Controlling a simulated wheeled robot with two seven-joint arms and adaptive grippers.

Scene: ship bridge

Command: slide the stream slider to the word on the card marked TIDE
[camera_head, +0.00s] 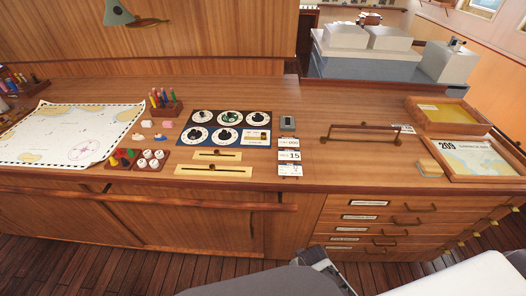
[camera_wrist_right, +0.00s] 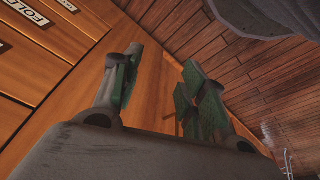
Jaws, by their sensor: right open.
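Two brass slider plates lie on the wooden desk in the head view: an upper one (camera_head: 217,154) and a longer lower one (camera_head: 213,170). Their lettering is too small to read, so I cannot tell which is the stream slider. Several small cards stand in a column to their right, including one with 15 (camera_head: 289,156); I cannot make out the word TIDE. My right gripper (camera_wrist_right: 155,85) is open and empty beside the drawer fronts, below the desk top. Part of it shows at the bottom of the head view (camera_head: 318,257). My left gripper is out of view.
A dial panel (camera_head: 226,128) lies behind the sliders. A chart (camera_head: 68,134) covers the left side, with pens in a block (camera_head: 164,104) beside it. A rail (camera_head: 360,133) and a wooden tray (camera_head: 447,114) are at right. The desk's front edge lies between my gripper and the sliders.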

